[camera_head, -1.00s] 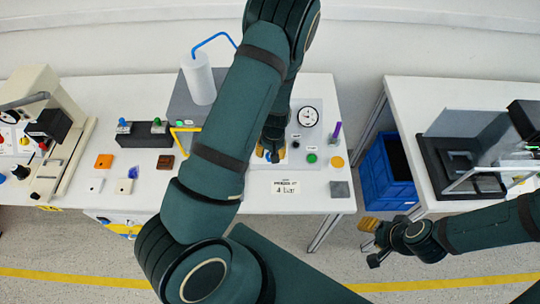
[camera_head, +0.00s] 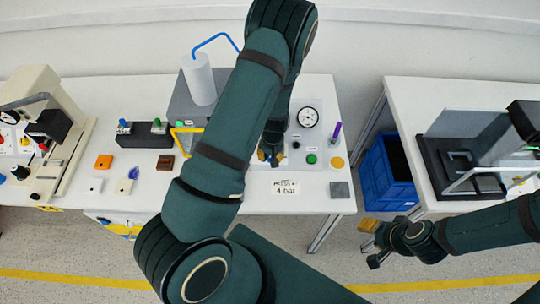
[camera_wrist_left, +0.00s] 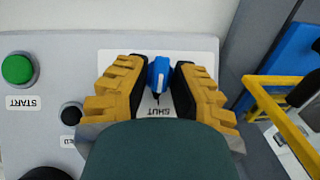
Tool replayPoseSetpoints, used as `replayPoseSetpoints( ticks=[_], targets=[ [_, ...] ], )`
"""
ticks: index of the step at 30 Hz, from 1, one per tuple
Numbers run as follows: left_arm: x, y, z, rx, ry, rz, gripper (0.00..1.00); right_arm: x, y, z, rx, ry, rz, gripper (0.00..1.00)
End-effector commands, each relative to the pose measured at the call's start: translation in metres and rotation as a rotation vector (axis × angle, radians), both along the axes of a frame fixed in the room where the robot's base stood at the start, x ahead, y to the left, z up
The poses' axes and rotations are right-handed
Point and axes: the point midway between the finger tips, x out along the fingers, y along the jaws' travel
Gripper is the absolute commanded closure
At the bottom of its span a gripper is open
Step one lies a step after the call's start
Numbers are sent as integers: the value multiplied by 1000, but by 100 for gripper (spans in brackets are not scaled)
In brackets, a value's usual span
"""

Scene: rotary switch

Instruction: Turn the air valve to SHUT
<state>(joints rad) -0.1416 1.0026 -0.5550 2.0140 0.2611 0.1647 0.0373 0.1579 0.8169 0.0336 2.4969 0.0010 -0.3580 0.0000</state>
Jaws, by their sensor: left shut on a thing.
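The air valve's blue knob (camera_wrist_left: 158,72) shows in the left wrist view on a white plate with the word SHUT (camera_wrist_left: 158,112) printed below it. My left gripper (camera_wrist_left: 158,86) is shut on the knob, with a yellow, black-padded finger on each side. Which way the knob's pointer faces is hard to tell. In the head view my left gripper (camera_head: 270,157) reaches down to the grey panel (camera_head: 318,138), and my arm hides the knob. My right gripper (camera_head: 371,243) hangs at the lower right, away from the panel; its finger opening is unclear.
A green START button (camera_wrist_left: 17,69) and a black knob (camera_wrist_left: 71,113) sit beside the valve plate. A yellow frame (camera_wrist_left: 280,115) stands on its other side. The panel has a round gauge (camera_head: 307,117). A card (camera_head: 285,188) lies in front, and a blue crate (camera_head: 388,172) stands between the tables.

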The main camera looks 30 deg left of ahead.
Motion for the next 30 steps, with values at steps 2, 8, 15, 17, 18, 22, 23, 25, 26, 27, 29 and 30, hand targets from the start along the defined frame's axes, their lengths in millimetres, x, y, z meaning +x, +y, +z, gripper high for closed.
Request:
replayPoseSetpoints(
  ticks=[2, 8, 15, 17, 18, 22, 23, 25, 26, 27, 29, 30],
  targets=[
    [-1, 0, -2, -5, 1, 6, 100, 0, 0, -2, 0, 0, 0, 53],
    [-3, 0, -5, -52, -25, 71, 100, 0, 0, -14, -1, 0, -1, 53],
    [-3, 0, -2, -76, -39, 103, 100, 0, 0, -17, -2, 0, -2, 53],
    [-3, 0, -2, -75, -38, 103, 100, 0, 0, -16, -2, 0, -2, 53],
    [-3, 0, -2, -75, -38, 103, 100, 0, 0, -16, -2, 0, -2, 53],
    [-3, 0, -2, -75, -38, 102, 56, 0, 0, -16, -2, 0, -2, 53],
    [-3, 0, -2, -75, -39, 102, 56, 0, 0, -16, -2, 0, -2, 53],
    [-2, 0, -2, -74, -40, 102, 56, 0, 0, -16, -2, 0, -2, 53],
    [-2, 0, -2, -74, -40, 102, 56, 0, 0, -16, -2, 0, -2, 53],
    [-2, 0, -1, -74, -41, 102, 56, 0, 0, -16, -2, 0, -2, 53],
    [-2, 0, -1, -75, -41, 102, 56, 0, 0, -16, -2, -1, -3, 53],
    [-2, 0, 0, -74, -42, 102, 56, 0, 0, -16, -2, -1, -3, 53]
  ],
)
